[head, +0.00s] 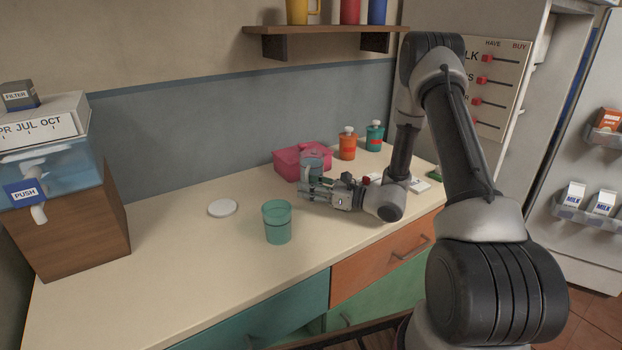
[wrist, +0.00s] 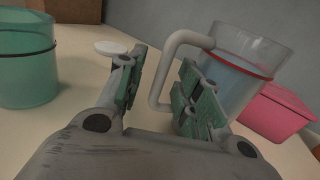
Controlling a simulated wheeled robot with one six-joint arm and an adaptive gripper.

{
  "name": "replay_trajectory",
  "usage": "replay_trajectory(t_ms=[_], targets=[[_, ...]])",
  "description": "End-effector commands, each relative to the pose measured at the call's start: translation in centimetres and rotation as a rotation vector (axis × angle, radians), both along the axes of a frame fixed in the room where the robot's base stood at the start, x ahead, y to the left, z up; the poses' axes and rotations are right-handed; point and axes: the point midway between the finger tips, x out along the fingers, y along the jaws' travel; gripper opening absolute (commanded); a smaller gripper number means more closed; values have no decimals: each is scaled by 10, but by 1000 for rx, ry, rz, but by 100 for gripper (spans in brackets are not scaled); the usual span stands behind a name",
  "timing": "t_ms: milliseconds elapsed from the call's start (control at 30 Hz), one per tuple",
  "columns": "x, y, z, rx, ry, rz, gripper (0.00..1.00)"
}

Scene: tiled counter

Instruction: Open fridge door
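The fridge door (head: 577,150) stands open at the right of the head view, its inner side showing shelves with cartons. My gripper (head: 306,189) is low over the counter, far left of the fridge. In the wrist view my gripper (wrist: 158,85) is open, its two green-padded fingers apart. The pale handle of a clear cup (wrist: 245,65) shows between and beyond the fingers; whether either finger touches it I cannot tell. The cup also shows behind my gripper in the head view (head: 312,166).
A teal cup (head: 277,224) and a white disc (head: 222,208) are on the counter. A pink box (head: 297,160), an orange bottle (head: 347,145) and a teal bottle (head: 374,137) stand behind my gripper. A water dispenser (head: 60,180) is at left. The front-left counter is clear.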

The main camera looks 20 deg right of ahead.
Motion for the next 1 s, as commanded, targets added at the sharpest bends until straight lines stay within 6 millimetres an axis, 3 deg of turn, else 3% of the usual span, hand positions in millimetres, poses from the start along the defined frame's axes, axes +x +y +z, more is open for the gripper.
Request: replay_trajectory(t_ms=[333, 500, 533, 1000], targets=[[6, 8, 0, -1, -1, 0, 33], [6, 8, 0, -1, -1, 0, 2], [6, 8, 0, -1, -1, 0, 0], [6, 8, 3, -1, -3, 0, 0]])
